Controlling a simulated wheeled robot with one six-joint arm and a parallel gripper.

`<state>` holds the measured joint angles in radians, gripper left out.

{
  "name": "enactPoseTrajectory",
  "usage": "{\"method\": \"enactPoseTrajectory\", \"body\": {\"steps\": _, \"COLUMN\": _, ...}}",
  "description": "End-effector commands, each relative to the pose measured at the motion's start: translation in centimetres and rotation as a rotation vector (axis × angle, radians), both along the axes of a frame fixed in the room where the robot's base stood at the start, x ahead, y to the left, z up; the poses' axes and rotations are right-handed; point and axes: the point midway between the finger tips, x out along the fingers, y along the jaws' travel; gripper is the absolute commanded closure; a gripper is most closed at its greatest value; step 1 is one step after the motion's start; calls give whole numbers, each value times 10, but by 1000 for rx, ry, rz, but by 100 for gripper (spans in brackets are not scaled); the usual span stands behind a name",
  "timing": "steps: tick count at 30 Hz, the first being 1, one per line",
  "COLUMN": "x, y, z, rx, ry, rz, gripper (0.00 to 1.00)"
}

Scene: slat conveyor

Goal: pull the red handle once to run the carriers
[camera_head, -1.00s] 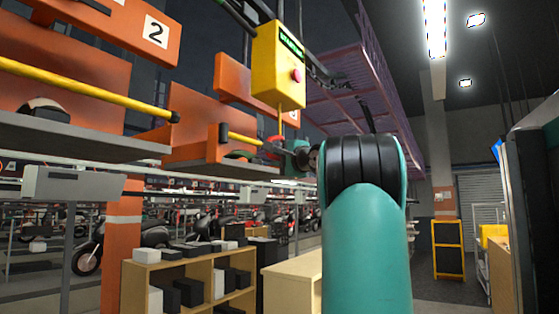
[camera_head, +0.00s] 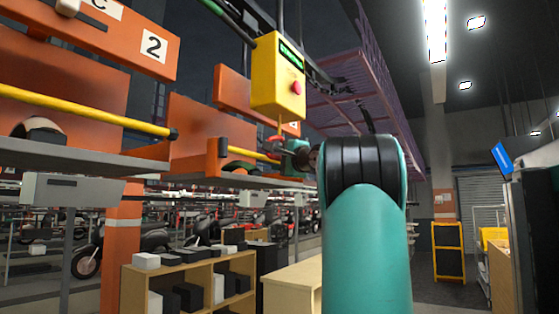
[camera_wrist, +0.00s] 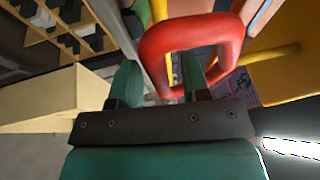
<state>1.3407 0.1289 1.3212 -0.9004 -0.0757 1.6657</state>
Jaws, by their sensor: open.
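The red handle (camera_wrist: 228,35) is a rounded loop in the wrist view, close in front of my gripper (camera_wrist: 162,80). My gripper is open, with its two teal fingers apart. The left finger is outside the loop's left side, and the right finger shows through the loop's opening. I cannot tell whether either finger touches it. In the head view, my gripper (camera_head: 284,148) is small and partly hidden by my arm, just below a yellow box (camera_head: 276,80) with a pink-red button. Orange carriers (camera_head: 205,125) hang at the left.
Grey carrier trays (camera_head: 75,158) and a yellow bar (camera_head: 80,112) lie left of my gripper. A wooden shelf (camera_head: 195,267) with black and white boxes and a pale table stand below. A dark cabinet is at the right edge.

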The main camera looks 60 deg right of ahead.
Motion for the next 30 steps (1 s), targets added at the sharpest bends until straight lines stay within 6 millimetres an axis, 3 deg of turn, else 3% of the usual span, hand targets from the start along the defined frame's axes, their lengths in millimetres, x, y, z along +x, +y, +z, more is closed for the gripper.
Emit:
{"method": "enactPoseTrajectory", "body": {"steps": 20, "x": -73, "y": 32, "z": -13, "rx": 1, "ry": 0, "rz": -4, "gripper": 57}}
{"method": "enactPoseTrajectory", "body": {"steps": 30, "x": -80, "y": 37, "z": -13, "rx": 1, "ry": 0, "rz": 0, "gripper": 57}}
